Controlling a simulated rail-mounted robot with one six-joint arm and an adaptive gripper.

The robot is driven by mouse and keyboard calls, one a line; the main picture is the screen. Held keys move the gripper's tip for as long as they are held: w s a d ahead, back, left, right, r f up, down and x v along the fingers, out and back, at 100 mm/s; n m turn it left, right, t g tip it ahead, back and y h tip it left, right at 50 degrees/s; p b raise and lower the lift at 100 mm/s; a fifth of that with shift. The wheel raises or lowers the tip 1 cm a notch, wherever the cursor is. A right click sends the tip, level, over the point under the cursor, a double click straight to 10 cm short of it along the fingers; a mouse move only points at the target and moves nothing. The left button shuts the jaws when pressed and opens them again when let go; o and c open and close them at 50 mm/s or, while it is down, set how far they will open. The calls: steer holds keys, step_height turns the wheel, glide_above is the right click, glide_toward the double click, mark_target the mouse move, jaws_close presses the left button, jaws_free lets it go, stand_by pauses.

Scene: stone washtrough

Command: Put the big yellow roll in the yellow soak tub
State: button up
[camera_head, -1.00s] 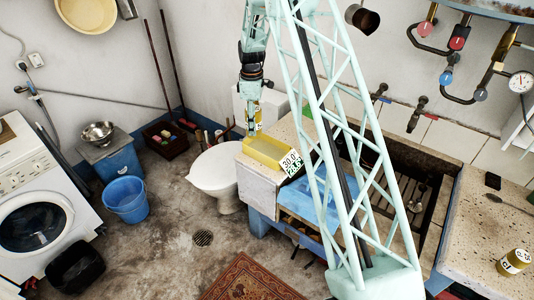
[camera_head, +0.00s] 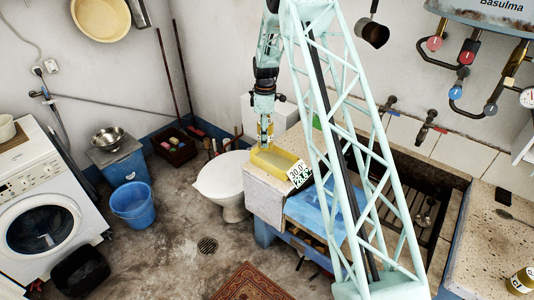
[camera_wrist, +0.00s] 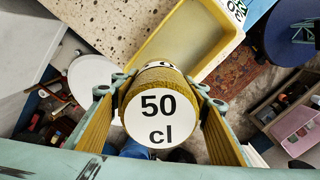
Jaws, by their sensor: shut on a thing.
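My gripper (camera_head: 265,128) is shut on a yellow roll (camera_wrist: 160,82), which shows a round white label reading "50 cl" in the wrist view. In the head view the gripper hangs at the back left part of the yellow soak tub (camera_head: 258,169), and only a little of the roll shows between the fingers. The tub stands on the left stone ledge of the washtrough and looks empty inside. In the wrist view the tub (camera_wrist: 152,48) lies beyond the roll, and the roll overlaps its near end. I cannot tell the roll's height over the tub.
A white card (camera_head: 300,174) with numbers stands at the tub's right front corner. The toilet (camera_head: 222,174) is just left of the ledge. Another yellow roll (camera_head: 522,282) lies on the right ledge. Taps (camera_head: 428,125) stick out above the basin.

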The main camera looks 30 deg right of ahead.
mark_target(265, 150)
steer(key=shift+f, duration=1.9)
steer(key=shift+f, duration=0.1)
steer(key=shift+f, duration=1.8)
steer(key=shift+f, duration=0.15)
steer(key=o, duration=1)
step_height(265, 150, up, 11)
steer(key=shift+f, duration=0.1)
steer(key=shift+r, duration=0.75)
